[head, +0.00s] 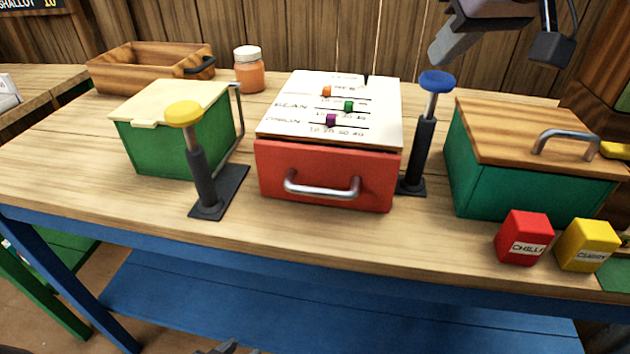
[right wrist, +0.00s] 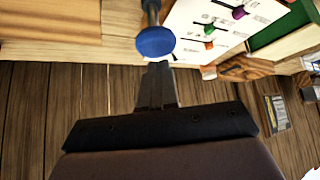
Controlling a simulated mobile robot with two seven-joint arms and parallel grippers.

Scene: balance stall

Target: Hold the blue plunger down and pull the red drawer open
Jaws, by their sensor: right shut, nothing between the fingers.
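The red drawer (head: 325,174) with a silver bar handle (head: 336,187) sits in the box at the table's middle; its front looks closed. The blue plunger (head: 436,82) stands upright just right of the box, its grey rod showing below the cap. My right gripper (head: 438,52) is shut and empty, just above and behind the blue cap. In the right wrist view the cap (right wrist: 156,42) lies just past the fingertips (right wrist: 157,68); contact cannot be told. A small dark piece at the head view's bottom edge may be my left gripper (head: 225,348); its fingers cannot be made out.
A yellow plunger (head: 183,114) stands left of the drawer, before a green box (head: 165,140). A green box with a wooden lid (head: 530,135) stands right. Red (head: 524,238) and yellow (head: 587,245) blocks sit at the front right. The table before the drawer is clear.

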